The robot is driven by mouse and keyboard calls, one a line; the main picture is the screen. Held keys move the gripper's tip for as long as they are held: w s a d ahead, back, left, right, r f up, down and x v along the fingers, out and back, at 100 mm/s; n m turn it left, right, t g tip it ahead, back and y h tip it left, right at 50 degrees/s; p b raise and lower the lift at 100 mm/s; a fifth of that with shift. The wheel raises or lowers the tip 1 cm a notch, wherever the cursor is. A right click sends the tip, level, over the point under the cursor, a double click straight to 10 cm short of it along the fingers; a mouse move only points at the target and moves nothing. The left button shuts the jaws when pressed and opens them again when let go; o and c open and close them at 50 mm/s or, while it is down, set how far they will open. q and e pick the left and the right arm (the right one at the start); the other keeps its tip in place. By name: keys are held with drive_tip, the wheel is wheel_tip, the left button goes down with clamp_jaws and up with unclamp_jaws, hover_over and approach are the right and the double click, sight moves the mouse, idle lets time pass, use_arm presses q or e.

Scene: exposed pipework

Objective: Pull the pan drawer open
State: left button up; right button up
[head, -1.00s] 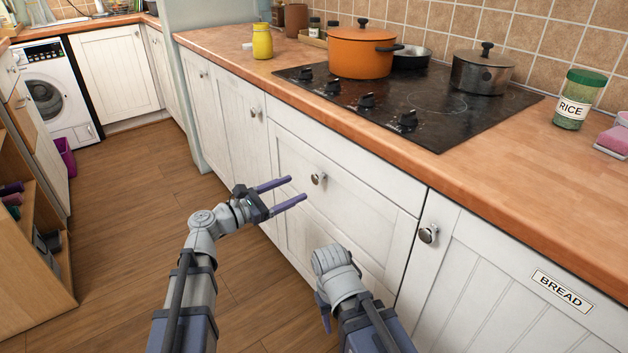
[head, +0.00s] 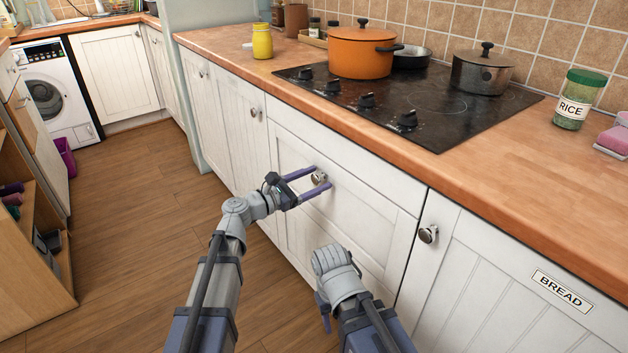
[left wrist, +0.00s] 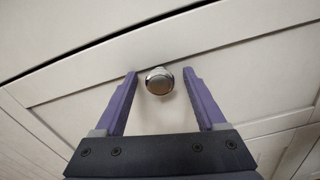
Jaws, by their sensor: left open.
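The pan drawer (head: 367,205) is a white panelled front below the hob, flush with the cabinets beside it. Its round metal knob (head: 320,178) is near the upper middle of the front. My left gripper (head: 323,181) is open, with its two purple fingers on either side of the knob. In the left wrist view the knob (left wrist: 159,81) lies between the open fingertips (left wrist: 160,76), with a gap on each side.
The wooden worktop (head: 480,190) overhangs the drawer, with the black hob (head: 430,105), an orange pot (head: 362,55) and a grey pot (head: 482,72) on it. A BREAD cupboard (head: 500,270) stands to the right. The wooden floor (head: 130,200) on the left is clear.

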use_arm(q)
drive_tip(key=shift+c, duration=0.3)
clamp_jaws()
idle(1.0)
